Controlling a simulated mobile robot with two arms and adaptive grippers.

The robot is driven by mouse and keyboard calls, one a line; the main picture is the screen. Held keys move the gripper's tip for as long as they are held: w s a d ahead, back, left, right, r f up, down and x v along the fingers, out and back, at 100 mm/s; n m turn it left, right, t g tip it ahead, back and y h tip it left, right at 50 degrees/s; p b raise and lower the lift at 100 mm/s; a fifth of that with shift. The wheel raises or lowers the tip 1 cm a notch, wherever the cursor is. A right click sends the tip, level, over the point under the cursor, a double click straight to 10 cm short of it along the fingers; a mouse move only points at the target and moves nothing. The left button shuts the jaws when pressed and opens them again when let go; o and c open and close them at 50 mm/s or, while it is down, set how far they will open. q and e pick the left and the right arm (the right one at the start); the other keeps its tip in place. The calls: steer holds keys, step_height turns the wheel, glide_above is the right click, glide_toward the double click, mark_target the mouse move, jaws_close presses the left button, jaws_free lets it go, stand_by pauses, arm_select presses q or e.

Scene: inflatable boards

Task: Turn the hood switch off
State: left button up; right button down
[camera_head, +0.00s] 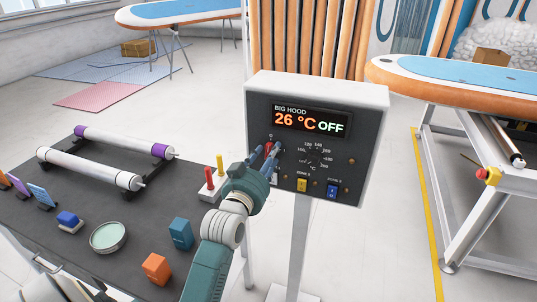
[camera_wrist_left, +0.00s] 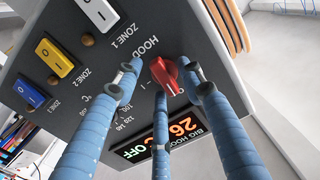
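The control box (camera_head: 366,110) reads BIG HOOD, 26 °C and OFF on its display (camera_head: 310,121). Its red hood switch (camera_head: 268,147) sits at the left of the panel, partly covered by my left gripper (camera_head: 272,156). In the left wrist view the red switch (camera_wrist_left: 163,72) stands out from the panel beside the HOOD label. My left gripper (camera_wrist_left: 164,84) has its blue fingers spread around the switch, with gaps showing at both sides. Whether a finger touches it cannot be told. My right gripper is not in view.
A yellow zone switch (camera_head: 302,185) and a blue one (camera_head: 333,190) sit below the dial; the wrist view also shows a white switch (camera_wrist_left: 96,12). A dark table (camera_head: 60,210) with rollers and small items stands left. A board on a frame (camera_head: 440,85) stands right.

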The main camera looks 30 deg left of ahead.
arm_select(q)
steer(key=shift+w, duration=0.1)
steer(key=shift+c, duration=0.2)
steer(key=shift+a, duration=0.1)
steer(key=c, duration=0.9)
steer(key=shift+n+p, duration=0.55)
steer(key=shift+n, duration=0.25)
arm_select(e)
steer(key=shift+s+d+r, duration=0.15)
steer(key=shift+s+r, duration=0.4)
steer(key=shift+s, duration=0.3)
arm_select(q)
steer(key=o, duration=0.9)
steer(key=shift+c, duration=0.2)
steer(key=shift+o, duration=0.4)
steer(key=shift+d, duration=0.2)
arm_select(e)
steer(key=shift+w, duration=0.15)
